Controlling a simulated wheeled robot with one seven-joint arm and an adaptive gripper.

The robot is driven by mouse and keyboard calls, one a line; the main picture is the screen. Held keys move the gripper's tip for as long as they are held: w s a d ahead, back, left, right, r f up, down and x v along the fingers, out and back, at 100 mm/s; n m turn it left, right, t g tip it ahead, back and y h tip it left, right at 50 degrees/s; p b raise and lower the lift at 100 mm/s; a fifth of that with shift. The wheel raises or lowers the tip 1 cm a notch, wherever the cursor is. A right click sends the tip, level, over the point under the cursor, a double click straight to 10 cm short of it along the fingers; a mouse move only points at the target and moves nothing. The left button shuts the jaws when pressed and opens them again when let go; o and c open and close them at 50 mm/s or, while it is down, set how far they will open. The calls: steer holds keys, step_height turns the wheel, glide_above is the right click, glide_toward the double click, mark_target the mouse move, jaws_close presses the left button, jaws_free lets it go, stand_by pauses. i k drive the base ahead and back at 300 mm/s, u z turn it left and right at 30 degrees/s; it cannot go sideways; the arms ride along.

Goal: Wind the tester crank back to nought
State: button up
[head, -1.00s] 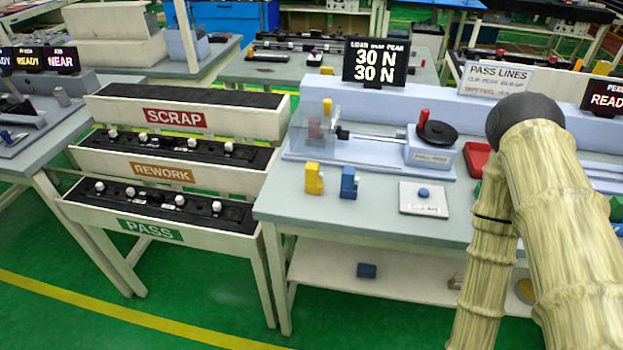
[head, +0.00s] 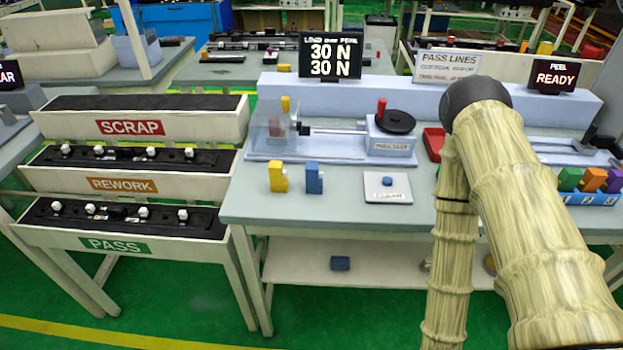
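The tester (head: 345,147) stands on the grey-green bench. Its crank is a black disc (head: 397,121) with an upright red handle (head: 381,107) at its left edge, on a pale blue block at the tester's right end. A rod runs left from the block to a clear guard (head: 270,127) with a reddish part behind it. The display (head: 330,56) above reads "LOAD 30 N" and "PEAK 30 N", its small heading partly blurred. My sleeved arm crosses the right side of the picture. My gripper is not seen.
A yellow block (head: 277,178), a blue block (head: 314,179) and a white plate with a blue button (head: 388,188) stand in front of the tester. A red tray (head: 434,144) sits right of the crank. SCRAP, REWORK and PASS racks (head: 120,185) stand left.

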mark_target(395, 121)
steer(key=u, duration=1.1)
steer(key=k, duration=0.9)
steer(key=z, duration=1.1)
steer(key=i, duration=0.5)
